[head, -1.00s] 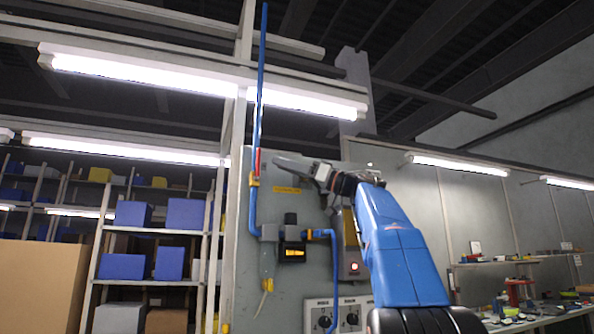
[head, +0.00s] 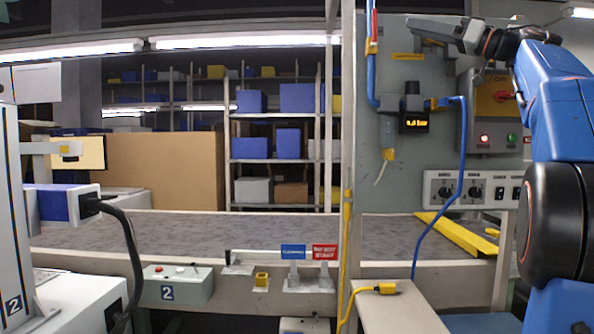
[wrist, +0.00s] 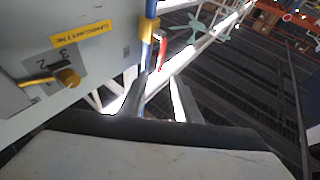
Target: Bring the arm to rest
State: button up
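My arm is blue and black and rises on the right of the head view, bent at the top. My gripper (head: 415,30) points left at the upper right, in front of the grey control panel (head: 396,165). Its two grey fingers show apart in the wrist view (wrist: 158,88), with nothing seen between them. The gripper looks empty. In the wrist view the panel, with a yellow label, lies to the left, and a blue pipe (wrist: 148,30) runs just beyond the fingers.
A grey conveyor belt (head: 190,232) runs across below. A switch box (head: 470,188), a blue hose (head: 460,150) and a yellow bar (head: 455,236) are near the arm. A large cardboard-coloured box (head: 165,170) and shelves stand behind. A white machine (head: 15,200) stands at left.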

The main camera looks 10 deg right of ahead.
jog(key=s+a+f+m+g+h, duration=0.15)
jog(key=f+m+h, duration=0.75)
jog(key=f, duration=1.1)
jog(key=a+f+m+h, duration=0.3)
jog(key=f+m+h, duration=0.3)
jog(key=f+h, duration=0.95)
jog(key=s+a+f+n+g+y, duration=0.2)
jog(key=s+a+f, duration=0.3)
jog(key=f, duration=0.9)
jog(key=s+a+f+n+g+y, duration=0.2)
jog(key=s+a+f+g+y, duration=0.2)
jog(key=s+f, duration=0.7)
jog(key=s+a+f+n+g+y, duration=0.2)
jog(key=s+a+f+g+y, duration=0.2)
jog(key=s+f, duration=0.5)
notch_tip(320, 180, down, 8)
jog(key=shift+a+f+n+g, duration=0.1)
jog(key=shift+a+n+g, duration=0.25)
jog(key=shift+a, duration=0.85)
